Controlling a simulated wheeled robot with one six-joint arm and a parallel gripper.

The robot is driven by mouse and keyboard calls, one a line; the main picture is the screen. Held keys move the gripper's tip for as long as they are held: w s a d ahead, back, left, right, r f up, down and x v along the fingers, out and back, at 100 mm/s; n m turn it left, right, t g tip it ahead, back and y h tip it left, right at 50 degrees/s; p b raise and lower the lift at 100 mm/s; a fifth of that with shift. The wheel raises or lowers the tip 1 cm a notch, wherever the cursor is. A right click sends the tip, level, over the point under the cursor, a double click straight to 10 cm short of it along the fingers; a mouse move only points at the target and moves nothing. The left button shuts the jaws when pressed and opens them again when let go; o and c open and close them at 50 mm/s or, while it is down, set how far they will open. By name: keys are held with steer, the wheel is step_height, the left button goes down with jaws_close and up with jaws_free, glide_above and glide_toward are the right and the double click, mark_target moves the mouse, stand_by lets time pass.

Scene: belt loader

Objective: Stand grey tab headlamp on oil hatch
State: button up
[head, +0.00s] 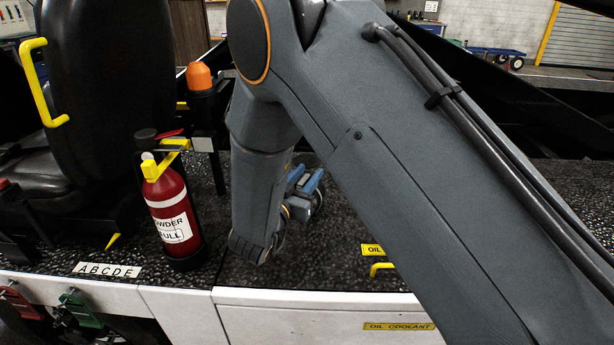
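My gripper (308,186) shows in the head view just right of my arm's lower link, above the black speckled deck. Its blue finger parts are visible, but the arm hides much of it. I cannot tell whether it is open or shut, or whether it holds anything. I cannot make out a grey tab headlamp. A yellow label starting "OIL" (372,250) lies on the deck beside my arm, with a yellow handle (381,268) just in front of it. These may belong to the oil hatch; my arm covers the area to their right.
A red fire extinguisher (172,212) stands left of my arm, with an orange beacon (199,76) behind it. A black seat (105,90) is at the left. The white front panel (300,322) bears an "OIL COOLANT" label (399,326).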

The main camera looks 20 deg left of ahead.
steer(key=s+a+b, duration=0.2)
steer(key=s, duration=0.9)
steer(key=shift+s, duration=0.4)
